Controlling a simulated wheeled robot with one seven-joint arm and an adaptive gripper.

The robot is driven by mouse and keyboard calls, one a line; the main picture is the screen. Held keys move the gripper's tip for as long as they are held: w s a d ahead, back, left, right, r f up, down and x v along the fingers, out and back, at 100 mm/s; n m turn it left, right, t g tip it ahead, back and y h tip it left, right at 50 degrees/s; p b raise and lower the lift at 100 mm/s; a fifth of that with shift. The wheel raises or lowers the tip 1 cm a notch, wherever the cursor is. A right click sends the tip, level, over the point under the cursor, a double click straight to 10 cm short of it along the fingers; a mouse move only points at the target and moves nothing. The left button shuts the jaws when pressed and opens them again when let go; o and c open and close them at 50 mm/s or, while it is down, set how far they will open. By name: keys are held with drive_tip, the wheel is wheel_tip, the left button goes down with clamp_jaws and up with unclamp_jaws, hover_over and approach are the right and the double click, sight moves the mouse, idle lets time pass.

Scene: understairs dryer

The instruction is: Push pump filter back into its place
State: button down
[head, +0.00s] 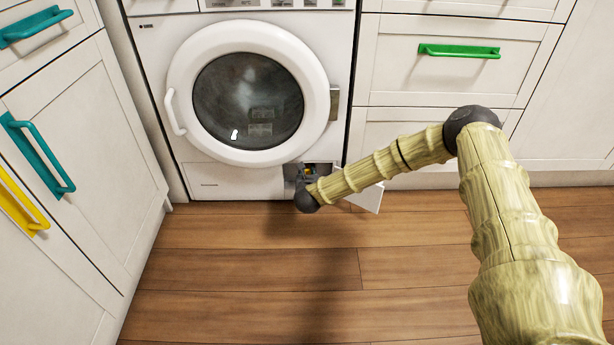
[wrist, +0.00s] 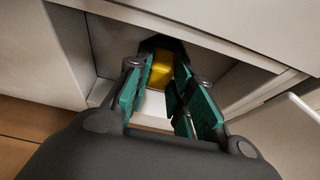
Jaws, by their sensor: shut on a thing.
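The pump filter (wrist: 161,72) shows in the wrist view as a yellow grip with a dark part behind it, inside the recess low in the dryer's front. In the head view its yellow (head: 309,171) is a small spot in the open compartment (head: 291,172). My gripper (wrist: 160,82) reaches into this recess, with one green-padded finger on each side of the yellow grip, and is shut on it. In the head view the gripper is small and dark at the opening. How deep the filter sits cannot be told.
The compartment's white flap (head: 368,198) stands open to the right, under my arm. The machine's round door (head: 248,92) is shut above. Cabinets with a teal handle (head: 38,152) and a green handle (head: 459,51) flank it. The wooden floor (head: 250,275) in front is clear.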

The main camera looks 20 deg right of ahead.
drive_tip(key=shift+w, duration=0.2)
drive_tip(key=c, duration=1.2)
unclamp_jaws()
drive_tip(key=shift+o, duration=0.2)
drive_tip(key=shift+s+r, duration=0.15)
drive_tip(key=shift+s, duration=0.2)
drive_tip(key=p+v, duration=0.3)
drive_tip(key=v, duration=0.3)
idle(0.5)
drive_tip(key=shift+s+a+r, duration=0.1)
drive_tip(key=shift+s, duration=0.1)
